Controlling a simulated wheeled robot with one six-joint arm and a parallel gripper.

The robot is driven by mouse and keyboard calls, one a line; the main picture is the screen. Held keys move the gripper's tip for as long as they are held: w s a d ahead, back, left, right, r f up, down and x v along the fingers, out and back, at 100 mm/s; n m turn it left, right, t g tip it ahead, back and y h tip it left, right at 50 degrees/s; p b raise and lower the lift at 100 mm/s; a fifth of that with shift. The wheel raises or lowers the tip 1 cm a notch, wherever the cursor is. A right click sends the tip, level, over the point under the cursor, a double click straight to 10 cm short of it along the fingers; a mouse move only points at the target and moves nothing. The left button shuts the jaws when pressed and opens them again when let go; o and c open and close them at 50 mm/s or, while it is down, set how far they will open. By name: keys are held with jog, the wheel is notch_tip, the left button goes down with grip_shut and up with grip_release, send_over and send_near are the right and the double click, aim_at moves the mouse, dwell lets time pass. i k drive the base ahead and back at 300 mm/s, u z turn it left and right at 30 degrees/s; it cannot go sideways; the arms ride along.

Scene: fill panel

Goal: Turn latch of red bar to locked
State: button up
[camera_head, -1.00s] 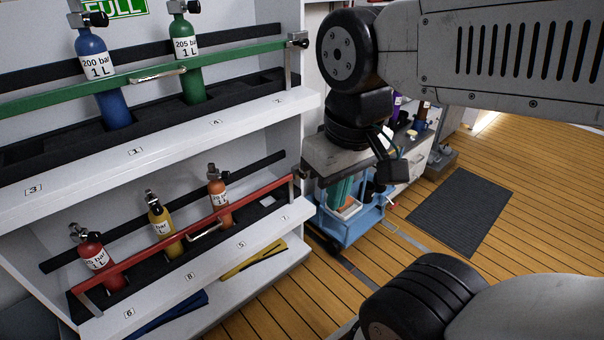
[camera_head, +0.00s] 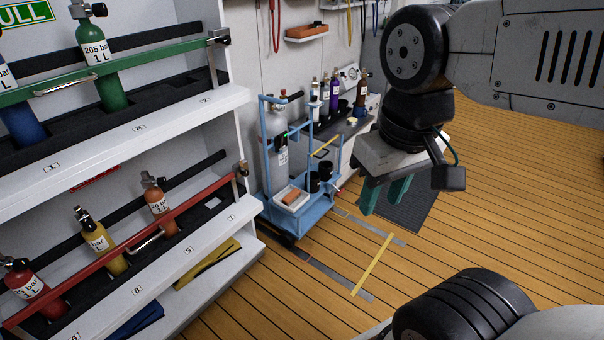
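The red bar (camera_head: 120,245) runs along the front of the lower shelf, across a red, a yellow and an orange cylinder. A small metal handle (camera_head: 146,242) sits at its middle. The latch (camera_head: 241,169) is at the bar's right end, on a small upright post; it is too small to tell how it is turned. My gripper (camera_head: 384,204) hangs over the floor to the right of the shelf, well apart from the latch. Its two teal fingers point down with a gap between them, and nothing shows between them.
A green bar (camera_head: 130,68) with its own end latch crosses the upper shelf above. A blue trolley (camera_head: 320,208) with a gas cylinder stands right of the shelf, behind my gripper. A counter with bottles is beyond it.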

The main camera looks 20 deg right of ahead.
aim_at(243, 172)
jog(key=z, duration=0.85)
jog(key=i, duration=1.05)
jog(key=u, duration=0.6)
